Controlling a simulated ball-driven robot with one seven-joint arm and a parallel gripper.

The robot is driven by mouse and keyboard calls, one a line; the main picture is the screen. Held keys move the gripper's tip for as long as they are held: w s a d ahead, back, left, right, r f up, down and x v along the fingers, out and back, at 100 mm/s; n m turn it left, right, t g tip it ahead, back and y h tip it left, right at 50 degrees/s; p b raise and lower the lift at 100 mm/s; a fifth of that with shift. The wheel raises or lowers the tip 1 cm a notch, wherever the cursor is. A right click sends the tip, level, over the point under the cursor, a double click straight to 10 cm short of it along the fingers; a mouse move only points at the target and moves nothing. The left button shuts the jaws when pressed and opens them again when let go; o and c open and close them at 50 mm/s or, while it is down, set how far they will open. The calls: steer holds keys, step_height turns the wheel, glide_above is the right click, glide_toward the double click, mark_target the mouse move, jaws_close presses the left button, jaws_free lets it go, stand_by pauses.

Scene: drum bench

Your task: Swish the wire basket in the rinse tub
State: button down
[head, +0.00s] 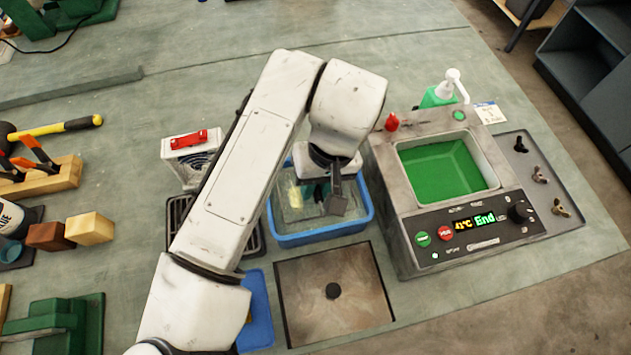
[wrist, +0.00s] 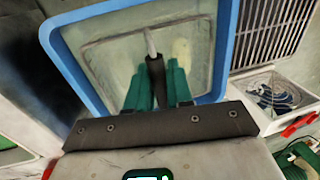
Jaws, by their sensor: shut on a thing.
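The rinse tub (head: 325,236) is a blue-rimmed tub of clear liquid in the middle of the bench. Its blue rim (wrist: 226,45) also frames much of the wrist view. My gripper (head: 319,192) is over the tub, pointing down into it. In the wrist view its green fingers (wrist: 155,88) are shut on the dark handle (wrist: 156,73) of the wire basket. The basket's thin wire outline (wrist: 118,34) shows faintly inside the tub. In the head view my arm and gripper hide most of the basket. A pale yellowish patch shows in the tub.
A grey machine (head: 385,190) with a green-filled basin and a display reading "End" stands close right of the tub. A dark slatted rack (head: 180,212) and a white box (head: 184,150) with a red part are to the left. A square recessed plate (head: 355,285) lies in front.

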steer(key=shift+f, duration=0.1)
steer(key=shift+f+b, duration=0.5)
steer(key=shift+f, duration=0.55)
steer(key=shift+r, duration=0.1)
step_height(320, 180, up, 10)
steer(key=p, duration=0.9)
